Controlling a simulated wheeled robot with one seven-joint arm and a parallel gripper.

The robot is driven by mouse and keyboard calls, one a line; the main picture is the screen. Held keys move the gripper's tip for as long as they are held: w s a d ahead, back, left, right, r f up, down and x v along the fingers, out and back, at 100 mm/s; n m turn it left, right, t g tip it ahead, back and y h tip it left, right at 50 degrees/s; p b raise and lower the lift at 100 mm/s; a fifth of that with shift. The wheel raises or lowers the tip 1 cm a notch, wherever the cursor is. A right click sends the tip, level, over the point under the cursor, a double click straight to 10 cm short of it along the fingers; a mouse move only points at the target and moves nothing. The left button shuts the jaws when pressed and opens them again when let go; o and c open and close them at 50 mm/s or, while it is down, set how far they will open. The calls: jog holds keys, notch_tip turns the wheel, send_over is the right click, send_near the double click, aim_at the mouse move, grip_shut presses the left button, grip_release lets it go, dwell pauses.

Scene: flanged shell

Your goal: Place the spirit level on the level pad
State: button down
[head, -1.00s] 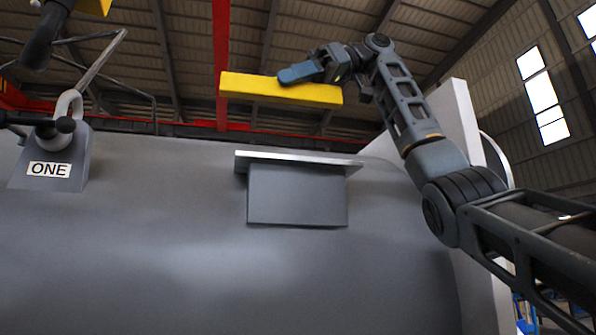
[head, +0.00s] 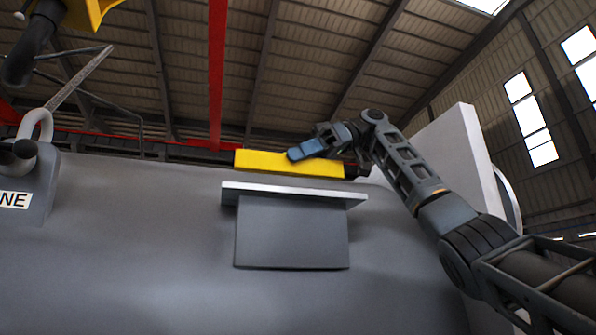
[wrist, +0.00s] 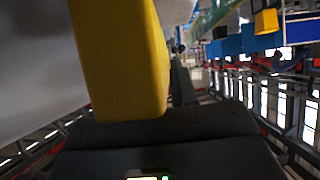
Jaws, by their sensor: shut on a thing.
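The spirit level (head: 260,163) is a long yellow bar, lying roughly level just above the level pad in the head view. My gripper (head: 302,152) is shut on it near its middle-right part, with a blue finger across its near face. The level pad (head: 290,194) is a thin pale plate on a grey bracket on the shell. A narrow gap seems to show between bar and plate; I cannot tell whether they touch. In the wrist view the level (wrist: 120,60) runs up from the dark gripper body; the fingertips are hidden there.
The big grey curved shell (head: 130,250) fills the lower head view. A lifting eye block (head: 35,200) with a shackle stands at the left. A pale flange (head: 455,165) rises at the right behind my arm. A red post stands behind the level.

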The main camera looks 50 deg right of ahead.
aim_at(297, 176)
notch_tip(297, 176, down, 4)
jog(key=shift+w+d+r, duration=0.1)
jog(key=shift+d+r, duration=0.05)
jog(key=shift+r, duration=0.05)
jog(key=shift+f, duration=0.35)
jog(key=c, duration=0.9)
grip_release()
jog(key=shift+f, duration=0.1)
jog(key=shift+d+r, duration=0.1)
jog(key=shift+r, duration=0.15)
jog(key=shift+v, duration=3.55)
